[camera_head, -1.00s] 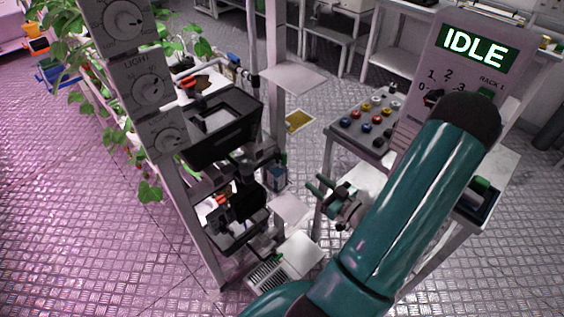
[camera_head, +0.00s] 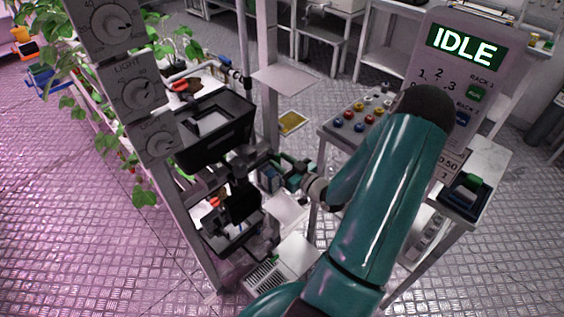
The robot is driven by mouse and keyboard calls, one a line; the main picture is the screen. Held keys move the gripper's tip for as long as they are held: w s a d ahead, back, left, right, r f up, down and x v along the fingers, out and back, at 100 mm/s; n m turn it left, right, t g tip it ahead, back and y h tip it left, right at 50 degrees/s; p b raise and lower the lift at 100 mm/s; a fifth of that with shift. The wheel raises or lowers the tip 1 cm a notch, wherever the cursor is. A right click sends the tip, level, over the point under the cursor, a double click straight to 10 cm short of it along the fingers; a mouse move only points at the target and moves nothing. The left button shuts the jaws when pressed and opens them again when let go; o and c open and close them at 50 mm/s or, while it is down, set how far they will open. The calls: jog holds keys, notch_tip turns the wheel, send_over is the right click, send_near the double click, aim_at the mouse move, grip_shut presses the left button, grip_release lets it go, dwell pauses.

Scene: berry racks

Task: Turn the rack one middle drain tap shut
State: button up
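The rack (camera_head: 183,218) stands left of centre, with black trays at two heights. A red-orange tap handle (camera_head: 180,86) shows by the upper tray. A smaller orange part (camera_head: 214,202) shows in the lower level, half hidden by dark fittings. I cannot tell which of them is the middle drain tap, or whether it is open. My gripper (camera_head: 283,171) is at the right side of the rack, between the two tray heights, beside a small blue item (camera_head: 269,180). Its fingertips are small and overlap the dark fittings, so contact and finger gap are unclear.
The upper black tray (camera_head: 215,130) overhangs left of my gripper. A button panel (camera_head: 358,122) and a screen reading IDLE (camera_head: 465,47) stand on the right. A white plate (camera_head: 285,79) juts from the rack post. Patterned metal floor is free at lower left.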

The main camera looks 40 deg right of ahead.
grip_shut()
jog(key=shift+m, duration=0.4)
jog(key=m, duration=0.4)
jog(key=shift+d, duration=0.1)
jog(key=shift+d+f+m, duration=0.1)
jog(key=shift+f+m, duration=0.05)
jog(key=shift+m, duration=3.15)
jog(key=shift+d+f+m, duration=0.1)
jog(key=shift+m, duration=3.2)
